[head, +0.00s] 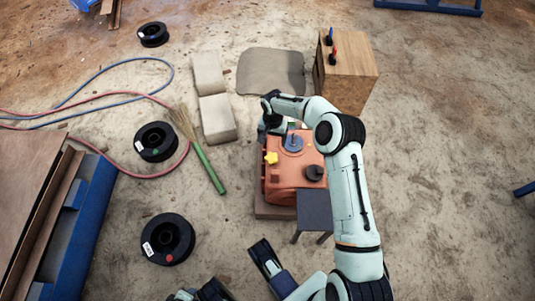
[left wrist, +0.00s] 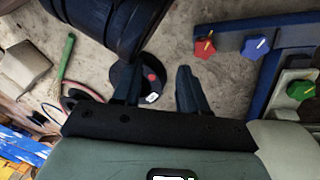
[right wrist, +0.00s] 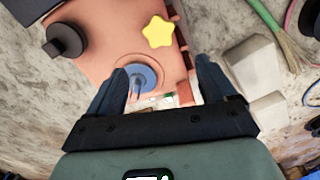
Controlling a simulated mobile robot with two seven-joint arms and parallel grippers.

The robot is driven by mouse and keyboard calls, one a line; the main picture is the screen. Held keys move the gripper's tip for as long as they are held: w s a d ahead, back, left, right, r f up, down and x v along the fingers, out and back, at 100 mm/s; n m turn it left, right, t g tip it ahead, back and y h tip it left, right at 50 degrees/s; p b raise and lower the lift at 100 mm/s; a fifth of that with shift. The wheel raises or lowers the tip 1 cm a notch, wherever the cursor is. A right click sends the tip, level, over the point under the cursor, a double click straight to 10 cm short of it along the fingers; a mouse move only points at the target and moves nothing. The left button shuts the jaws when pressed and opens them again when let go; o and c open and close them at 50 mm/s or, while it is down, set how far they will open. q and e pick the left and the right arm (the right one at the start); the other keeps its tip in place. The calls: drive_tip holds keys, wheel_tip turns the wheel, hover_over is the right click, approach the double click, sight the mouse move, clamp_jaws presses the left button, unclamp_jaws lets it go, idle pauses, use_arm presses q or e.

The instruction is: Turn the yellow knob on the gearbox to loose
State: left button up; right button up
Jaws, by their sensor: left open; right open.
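My right gripper (head: 270,115) is at the gearbox's far end. In the right wrist view, the yellow knob (right wrist: 157,31) lies beyond the open, empty fingers (right wrist: 160,82), apart from them; the blue dial (right wrist: 140,77) shows between the fingers. My left gripper (left wrist: 158,82) is open and empty, away from the gearbox, with a black spool (left wrist: 150,85) beyond its fingers.
A black knob (head: 314,173) is also on the gearbox. A small dark stool (head: 315,210) stands close in front. A wooden box (head: 347,75) and pale blocks (head: 216,118) stand behind. A green-handled broom (head: 210,168), spools and hoses lie left. The floor at right is mostly clear.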

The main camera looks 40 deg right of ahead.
sight(272, 156)
wheel_tip(272, 156, down, 11)
drive_tip(key=b, duration=0.3)
drive_tip(key=shift+s+a+f, duration=0.1)
drive_tip(key=shift+s, duration=0.05)
use_arm(q)
drive_tip(key=s+f+g, duration=0.2)
drive_tip(key=s+f, duration=0.3)
drive_tip(key=s, duration=0.2)
drive_tip(key=shift+a, duration=0.4)
use_arm(e)
drive_tip(key=shift+f, duration=0.7)
use_arm(q)
drive_tip(key=shift+r, duration=0.1)
use_arm(e)
drive_tip(key=shift+c, duration=0.3)
drive_tip(key=c, duration=1)
